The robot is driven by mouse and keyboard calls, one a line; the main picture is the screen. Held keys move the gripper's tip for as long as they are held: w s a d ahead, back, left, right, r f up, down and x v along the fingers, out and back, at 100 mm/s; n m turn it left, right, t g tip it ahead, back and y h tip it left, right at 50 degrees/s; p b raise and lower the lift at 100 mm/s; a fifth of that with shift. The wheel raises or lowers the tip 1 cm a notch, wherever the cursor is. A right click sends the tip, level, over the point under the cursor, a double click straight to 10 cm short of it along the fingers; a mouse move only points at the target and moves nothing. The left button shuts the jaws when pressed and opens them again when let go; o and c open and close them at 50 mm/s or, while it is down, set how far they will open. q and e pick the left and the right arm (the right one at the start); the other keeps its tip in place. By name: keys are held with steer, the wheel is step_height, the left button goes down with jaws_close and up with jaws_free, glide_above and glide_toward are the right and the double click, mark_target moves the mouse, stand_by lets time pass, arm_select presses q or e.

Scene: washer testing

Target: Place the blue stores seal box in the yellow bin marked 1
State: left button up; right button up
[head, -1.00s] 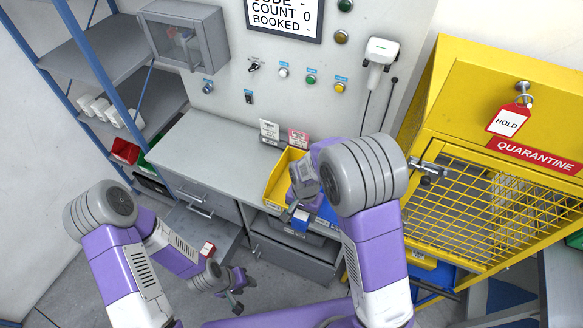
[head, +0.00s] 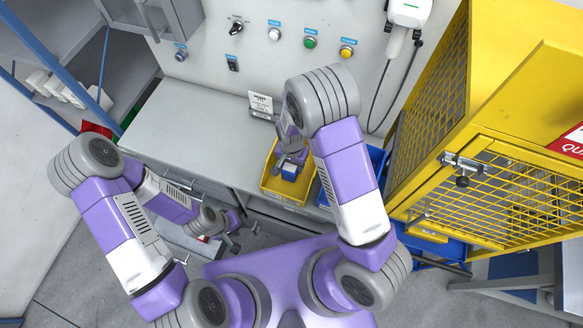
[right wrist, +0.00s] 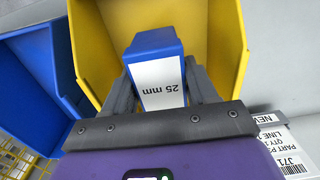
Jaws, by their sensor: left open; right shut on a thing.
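A small blue box with a white label reading "25 mm" (right wrist: 163,80) is held between the fingers of my right gripper (right wrist: 161,88). In the head view the blue box (head: 289,171) is over or inside the open yellow bin (head: 284,196); I cannot tell whether it touches the bin's floor. The yellow bin (right wrist: 215,20) lies around and behind the box in the right wrist view. No number is readable on the bin. My right gripper also shows in the head view (head: 290,165). My left gripper (head: 232,236) is open and empty, low in front of the counter.
A blue bin (head: 376,160) stands right of the yellow one, partly behind my right arm. A label card (head: 261,104) stands behind the bins. The grey counter (head: 190,125) is clear on the left. A yellow mesh quarantine cage (head: 480,190) is close on the right.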

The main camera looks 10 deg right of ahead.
steer(key=shift+s+f, duration=0.1)
steer(key=shift+f, duration=0.5)
step_height(320, 180, down, 2)
steer(key=shift+f, duration=0.5)
steer(key=shift+f, duration=0.2)
steer(key=o, duration=1.1)
steer(key=shift+r, duration=0.15)
